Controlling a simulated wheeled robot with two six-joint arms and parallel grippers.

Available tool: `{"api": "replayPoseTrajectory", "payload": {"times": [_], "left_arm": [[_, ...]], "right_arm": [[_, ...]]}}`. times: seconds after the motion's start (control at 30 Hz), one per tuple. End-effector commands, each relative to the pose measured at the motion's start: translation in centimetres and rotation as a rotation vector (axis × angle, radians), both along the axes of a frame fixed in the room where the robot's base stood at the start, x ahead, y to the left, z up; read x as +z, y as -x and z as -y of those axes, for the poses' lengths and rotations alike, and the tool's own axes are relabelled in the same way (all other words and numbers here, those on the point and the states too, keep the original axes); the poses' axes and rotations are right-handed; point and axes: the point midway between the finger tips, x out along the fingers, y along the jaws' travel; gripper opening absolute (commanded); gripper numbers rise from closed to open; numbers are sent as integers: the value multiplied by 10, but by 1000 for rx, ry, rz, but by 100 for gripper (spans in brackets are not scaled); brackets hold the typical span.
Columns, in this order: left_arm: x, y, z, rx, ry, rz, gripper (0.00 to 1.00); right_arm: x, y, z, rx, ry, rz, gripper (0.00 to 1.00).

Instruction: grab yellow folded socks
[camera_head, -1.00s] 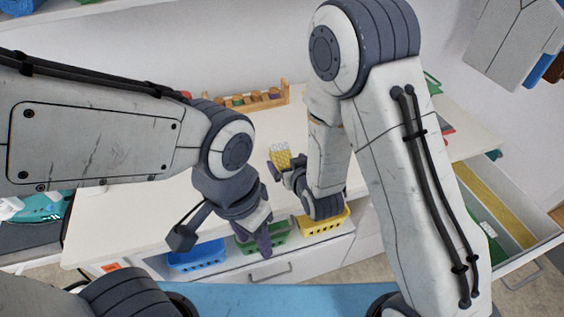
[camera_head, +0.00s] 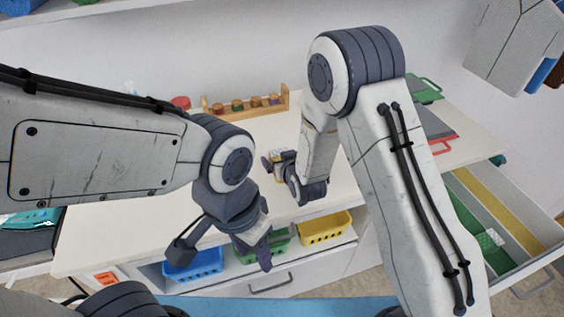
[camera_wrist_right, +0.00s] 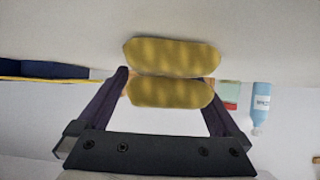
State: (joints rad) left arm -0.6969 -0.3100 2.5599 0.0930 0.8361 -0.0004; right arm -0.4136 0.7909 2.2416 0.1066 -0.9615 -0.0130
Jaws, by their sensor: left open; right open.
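The yellow folded socks (camera_wrist_right: 172,92) fill the space at my right fingertips in the right wrist view, as two rounded yellow bundles, one above the other. My right gripper (camera_wrist_right: 166,82) is open, with one dark finger on each side of the lower bundle. I cannot tell whether the fingers touch it. In the head view my right gripper (camera_head: 276,163) is over the white table, mostly hiding the socks; only a small yellow patch (camera_head: 281,153) shows there. My left gripper (camera_head: 262,250) is open and empty, pointing down near the table's front edge.
A wooden rack with small jars (camera_head: 246,104) stands at the back of the table. Blue (camera_head: 194,266), green (camera_head: 277,247) and yellow (camera_head: 325,230) baskets sit below the front edge. An open drawer (camera_head: 500,225) is at right. A blue bottle (camera_wrist_right: 261,100) shows in the wrist view.

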Motion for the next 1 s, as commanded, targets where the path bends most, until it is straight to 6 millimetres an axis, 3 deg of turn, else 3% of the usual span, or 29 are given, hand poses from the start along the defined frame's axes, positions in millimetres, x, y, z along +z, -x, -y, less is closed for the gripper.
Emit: {"api": "replayPoseTrajectory", "payload": {"times": [0.27,0.3,0.5,0.8,1.0], "left_arm": [[1,0,0,0,0,0,50],[1,0,0,0,0,0,50],[1,0,0,0,0,0,50],[1,0,0,0,0,0,50],[-2,0,0,0,0,0,50]], "right_arm": [[-4,-5,-2,0,0,0,100],[-3,-5,-2,0,0,0,96],[-3,-5,-2,0,0,0,20],[-2,-5,-2,0,-1,2,20],[12,-6,-2,0,-2,4,20]]}}
